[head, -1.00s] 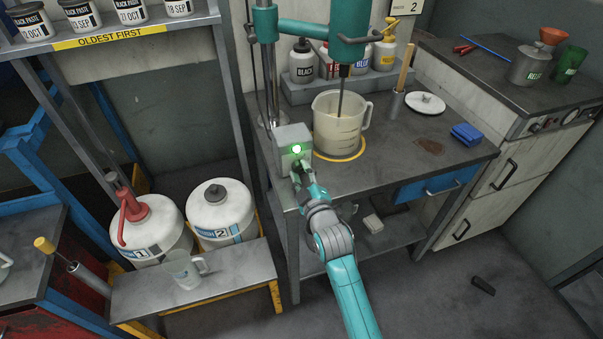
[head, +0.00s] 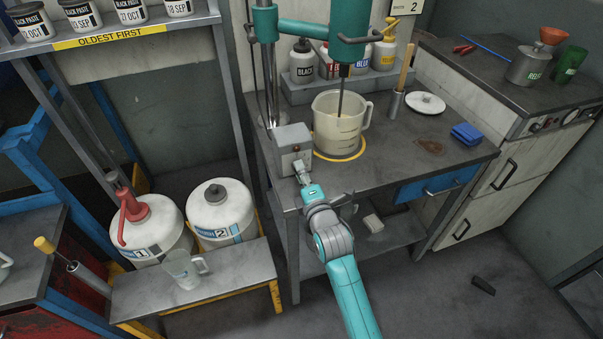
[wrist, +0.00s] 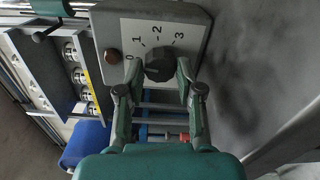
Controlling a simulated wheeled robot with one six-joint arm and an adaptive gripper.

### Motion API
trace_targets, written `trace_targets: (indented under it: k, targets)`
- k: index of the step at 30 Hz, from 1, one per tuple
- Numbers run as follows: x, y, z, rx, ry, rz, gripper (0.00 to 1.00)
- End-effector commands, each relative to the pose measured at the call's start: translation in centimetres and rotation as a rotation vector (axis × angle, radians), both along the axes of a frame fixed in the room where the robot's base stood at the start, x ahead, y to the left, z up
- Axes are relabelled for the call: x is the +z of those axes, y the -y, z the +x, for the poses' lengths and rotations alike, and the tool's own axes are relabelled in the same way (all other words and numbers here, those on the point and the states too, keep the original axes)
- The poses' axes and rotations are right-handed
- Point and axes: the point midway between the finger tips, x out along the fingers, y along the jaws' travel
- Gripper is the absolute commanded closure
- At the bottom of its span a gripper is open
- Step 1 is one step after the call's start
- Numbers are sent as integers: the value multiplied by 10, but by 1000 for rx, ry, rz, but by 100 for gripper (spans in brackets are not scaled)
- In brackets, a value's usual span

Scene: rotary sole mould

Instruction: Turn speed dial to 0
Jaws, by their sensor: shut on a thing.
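The speed dial (wrist: 159,66) is a dark knob on a grey control box (wrist: 190,20), with the marks 0, 1, 2 and 3 around it. I cannot make out which mark its pointer faces. My gripper (wrist: 158,75) is shut on the dial, with one finger on each side. In the head view, my gripper (head: 302,172) is at the front of the control box (head: 292,138), and my gripper hides the dial there. The small lamp (wrist: 113,57) beside the 0 mark is unlit and brownish.
A mixer (head: 352,40) stands over a clear jug (head: 338,125) of pale liquid, right of the box. Bottles (head: 302,62) line the bench back. Two white drums (head: 220,212) and a low bench (head: 230,268) with a small jug (head: 184,270) are at left.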

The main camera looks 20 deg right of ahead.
Motion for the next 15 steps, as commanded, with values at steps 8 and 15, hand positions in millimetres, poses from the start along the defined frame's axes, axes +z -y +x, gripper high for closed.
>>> trace_targets:
  k: [8, 15]
  targets:
    - [-1, 0, 0, 1, -1, -114, 99]
    - [-1, -1, 0, 1, -2, -146, 99]
